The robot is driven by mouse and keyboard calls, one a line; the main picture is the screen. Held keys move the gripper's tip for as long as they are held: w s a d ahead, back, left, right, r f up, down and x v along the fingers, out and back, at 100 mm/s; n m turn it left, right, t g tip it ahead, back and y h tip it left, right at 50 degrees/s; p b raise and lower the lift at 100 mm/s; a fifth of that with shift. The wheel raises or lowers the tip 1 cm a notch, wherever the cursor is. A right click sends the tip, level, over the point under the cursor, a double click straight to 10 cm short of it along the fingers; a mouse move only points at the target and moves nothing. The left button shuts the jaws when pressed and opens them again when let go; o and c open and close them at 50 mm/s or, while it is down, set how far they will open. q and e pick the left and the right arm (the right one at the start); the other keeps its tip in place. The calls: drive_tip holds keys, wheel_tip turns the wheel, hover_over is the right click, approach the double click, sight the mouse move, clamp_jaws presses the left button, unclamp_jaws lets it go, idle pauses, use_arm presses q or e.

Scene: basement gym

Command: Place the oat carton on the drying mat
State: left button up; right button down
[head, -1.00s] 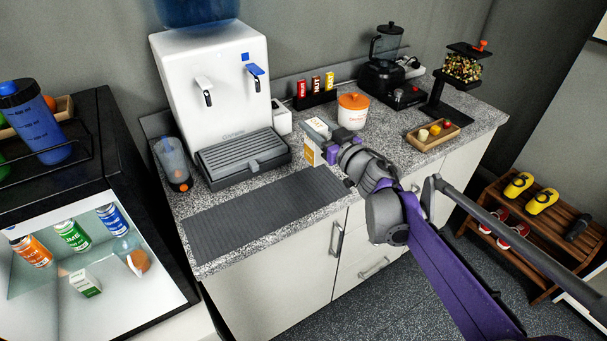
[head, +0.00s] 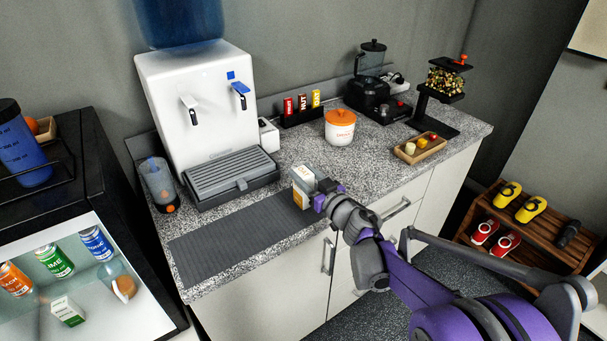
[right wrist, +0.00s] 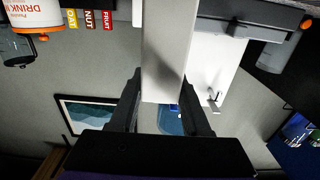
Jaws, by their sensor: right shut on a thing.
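The oat carton (head: 302,184), white and grey with an orange-yellow lower part, stands roughly upright at the right end of the drying mat. My right gripper (head: 322,196) is shut on it from the right. In the right wrist view the carton (right wrist: 166,50) fills the space between the fingers (right wrist: 166,100). The drying mat (head: 230,238) is dark grey, ribbed and bare, along the counter's front edge. The carton overlaps the mat's right end in the head view; I cannot tell whether its base touches it. My left gripper is out of view.
The water dispenser (head: 190,100) with its drip tray stands behind the mat, a clear bottle (head: 158,185) to its left. A white jar with an orange lid (head: 340,128), a wooden tray (head: 420,150) and a blender (head: 370,85) are farther right. The counter's front edge is close to the mat.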

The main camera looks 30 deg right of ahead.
drive_tip(key=shift+f, duration=0.15)
drive_tip(key=shift+c, duration=1.8)
unclamp_jaws()
drive_tip(key=shift+r, duration=0.2)
drive_tip(key=s+d+r+m+h, duration=0.1)
drive_tip(key=s+m+h, duration=0.3)
drive_tip(key=s, duration=0.9)
drive_tip(key=s+a+f+n+g+y, duration=0.2)
drive_tip(key=s+a+f+n+g, duration=0.1)
drive_tip(key=s+a+f+g, duration=1)
drive_tip(key=s+a+f, duration=0.3)
drive_tip(key=s+f, duration=0.1)
drive_tip(key=shift+s+y, duration=0.4)
